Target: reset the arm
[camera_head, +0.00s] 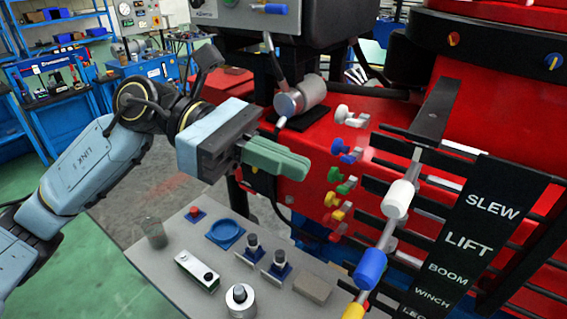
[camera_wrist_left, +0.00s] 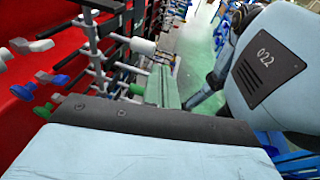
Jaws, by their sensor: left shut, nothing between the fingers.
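My left arm comes in from the left in the head view. Its gripper (camera_head: 284,158) has green fingers that are pressed together with nothing between them. It hangs in the air in front of the red crane body (camera_head: 330,187), above a grey table. The green fingers (camera_wrist_left: 165,88) also show in the left wrist view, beyond the dark edge of the gripper body, close in the picture to a white lever knob (camera_wrist_left: 143,46). I cannot tell whether they touch anything. My right gripper is not in view.
The grey table (camera_head: 150,268) holds a blue round dish (camera_head: 226,232), a white box (camera_head: 197,270), and several small parts. Levers with white (camera_head: 398,198) and blue (camera_head: 369,268) knobs stand at right beside a black label panel (camera_head: 470,236). Green floor is open at left.

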